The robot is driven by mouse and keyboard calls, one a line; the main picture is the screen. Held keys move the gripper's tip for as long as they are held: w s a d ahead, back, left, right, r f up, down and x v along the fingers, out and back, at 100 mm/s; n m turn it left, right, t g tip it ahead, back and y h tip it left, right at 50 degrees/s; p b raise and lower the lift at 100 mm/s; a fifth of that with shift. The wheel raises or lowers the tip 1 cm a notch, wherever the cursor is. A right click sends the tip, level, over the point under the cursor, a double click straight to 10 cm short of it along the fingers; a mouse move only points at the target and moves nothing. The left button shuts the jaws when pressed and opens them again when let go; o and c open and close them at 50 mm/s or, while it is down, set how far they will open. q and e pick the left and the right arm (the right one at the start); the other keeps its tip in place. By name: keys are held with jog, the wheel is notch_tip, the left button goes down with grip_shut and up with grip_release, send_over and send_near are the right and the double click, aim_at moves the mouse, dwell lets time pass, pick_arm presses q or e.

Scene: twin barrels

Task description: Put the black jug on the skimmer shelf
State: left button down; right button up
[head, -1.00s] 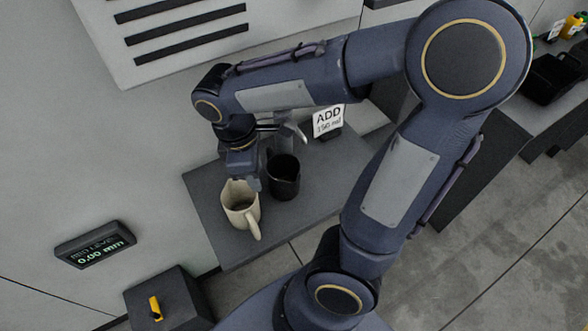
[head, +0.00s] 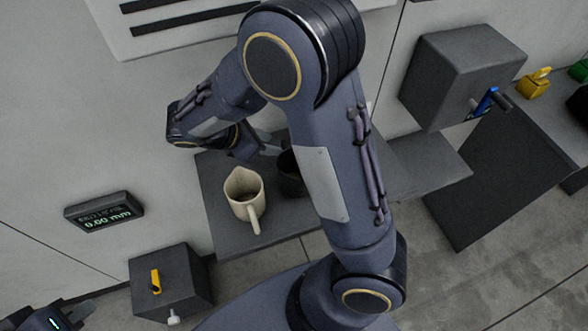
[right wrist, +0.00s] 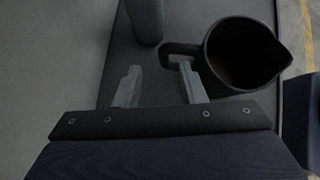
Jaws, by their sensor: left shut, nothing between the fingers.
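The black jug (head: 290,178) stands on a dark grey shelf (head: 232,240), partly hidden behind my right arm. In the right wrist view the black jug (right wrist: 243,55) has its spout to the right and its handle towards my fingers. My right gripper (right wrist: 158,85) is open, its fingertips close to the handle; I cannot tell if they touch it. In the head view the right gripper (head: 262,150) is beside the jug, mostly hidden. My left gripper (head: 55,318) is at the bottom left corner, shut and away from the jugs. Which surface is the skimmer shelf is not marked.
A cream jug (head: 244,193) stands left of the black jug. A grey box (head: 455,75) with a blue handle is on the wall at right, above a grey ledge (head: 425,170). A display (head: 104,212) and a box with a yellow lever (head: 172,283) are at left.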

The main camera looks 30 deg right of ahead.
aim_at(292, 166)
jog(key=x, duration=0.4)
jog(key=shift+s+d+f, duration=0.1)
jog(key=shift+s+f, duration=0.05)
jog(key=shift+s, duration=0.1)
jog(key=shift+c, duration=0.5)
grip_shut()
